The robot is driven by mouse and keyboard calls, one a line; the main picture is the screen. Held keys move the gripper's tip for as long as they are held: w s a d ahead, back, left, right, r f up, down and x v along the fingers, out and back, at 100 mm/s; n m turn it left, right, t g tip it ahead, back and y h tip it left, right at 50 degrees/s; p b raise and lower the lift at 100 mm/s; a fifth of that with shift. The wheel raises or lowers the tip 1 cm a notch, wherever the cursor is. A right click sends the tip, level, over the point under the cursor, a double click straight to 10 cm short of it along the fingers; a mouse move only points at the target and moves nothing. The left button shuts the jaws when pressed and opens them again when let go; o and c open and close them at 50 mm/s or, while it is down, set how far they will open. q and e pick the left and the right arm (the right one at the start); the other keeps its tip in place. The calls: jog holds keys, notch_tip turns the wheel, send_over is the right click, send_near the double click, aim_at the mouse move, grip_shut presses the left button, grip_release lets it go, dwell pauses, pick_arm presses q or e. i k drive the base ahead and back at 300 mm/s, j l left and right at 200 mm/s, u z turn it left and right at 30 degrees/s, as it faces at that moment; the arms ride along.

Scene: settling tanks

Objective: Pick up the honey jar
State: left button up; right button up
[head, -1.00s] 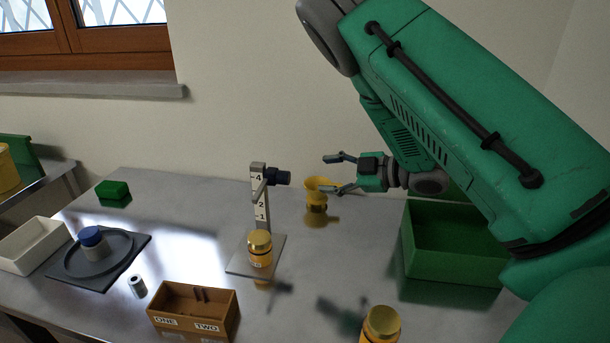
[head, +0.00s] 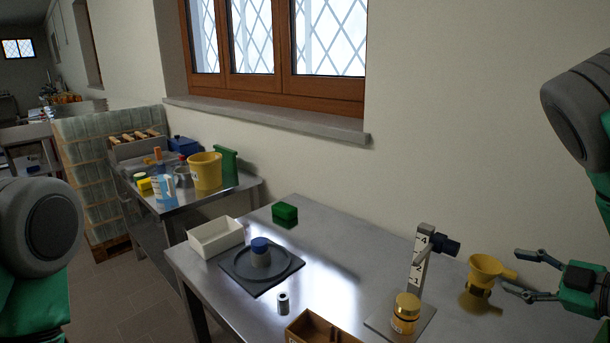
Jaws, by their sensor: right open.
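An amber honey jar with a gold lid (head: 405,314) stands upright on the square base plate of a grey numbered stand (head: 418,262) at the lower right. My right gripper (head: 512,271) is at the right edge, open and empty, its fingers pointing left. Its fingertips are close to a yellow funnel (head: 485,268), which sits on the table behind and right of the jar; I cannot tell whether they touch it. The right gripper is clear of the jar. Only a rounded link of my left arm shows at the left; its gripper is out of view.
A wooden box (head: 318,330) is at the front edge. The table's middle is bare.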

aim_at(404, 325)
jog(key=k+j, duration=0.65)
jog(key=j, duration=0.25)
